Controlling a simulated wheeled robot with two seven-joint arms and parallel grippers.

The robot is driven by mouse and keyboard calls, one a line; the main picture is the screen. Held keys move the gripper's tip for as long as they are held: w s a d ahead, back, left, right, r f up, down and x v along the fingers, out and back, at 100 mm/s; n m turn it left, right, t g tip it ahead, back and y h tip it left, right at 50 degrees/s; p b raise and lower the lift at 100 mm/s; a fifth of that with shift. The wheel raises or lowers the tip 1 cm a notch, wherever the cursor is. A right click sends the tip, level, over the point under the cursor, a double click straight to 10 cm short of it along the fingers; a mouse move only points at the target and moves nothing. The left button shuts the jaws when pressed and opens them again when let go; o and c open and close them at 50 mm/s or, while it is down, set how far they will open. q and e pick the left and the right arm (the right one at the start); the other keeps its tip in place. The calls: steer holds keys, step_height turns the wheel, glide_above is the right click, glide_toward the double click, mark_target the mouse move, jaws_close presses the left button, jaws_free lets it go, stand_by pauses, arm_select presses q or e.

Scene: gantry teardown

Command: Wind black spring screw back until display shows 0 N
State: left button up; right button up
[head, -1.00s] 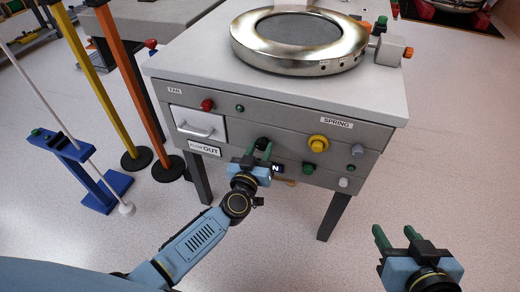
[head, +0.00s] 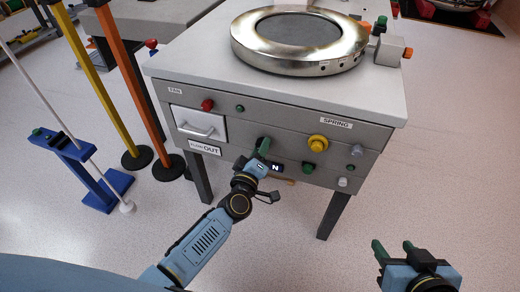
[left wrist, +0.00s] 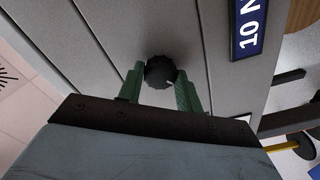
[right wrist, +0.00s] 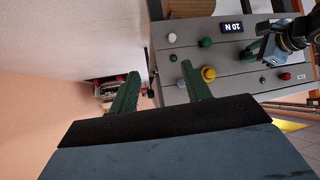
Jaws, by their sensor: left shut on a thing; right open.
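The black spring screw (left wrist: 160,72) is a ridged round knob on the grey cabinet front. In the left wrist view it sits between the two green fingers of my left gripper (left wrist: 160,88), which is shut on it. In the head view my left gripper (head: 263,148) hides the screw. The dark display (left wrist: 247,28) beside it reads 10 N; it also reads 10 N in the right wrist view (right wrist: 232,27), while the head view shows only the N (head: 276,168). My right gripper (head: 393,246) is open and empty, apart from the cabinet.
The cabinet front (head: 240,120) also carries a yellow knob (head: 318,143), a green button (head: 308,168), a red button (head: 207,105) and a white drawer (head: 198,122). A metal ring (head: 250,45) lies on top. Yellow and orange posts (head: 135,85) stand at the left.

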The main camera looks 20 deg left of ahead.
arm_select(q)
steer(key=shift+n+b, duration=0.7)
steer(key=shift+n, duration=3.5)
arm_select(e)
steer(key=w+a+r+t+y, duration=0.1)
steer(key=w+a+r+t, duration=0.1)
steer(key=w+r+t, duration=0.1)
steer(key=shift+w+r+t, duration=0.15)
steer(key=shift+r+t, duration=0.35)
steer(key=shift+r, duration=0.55)
arm_select(q)
steer(key=o, duration=1)
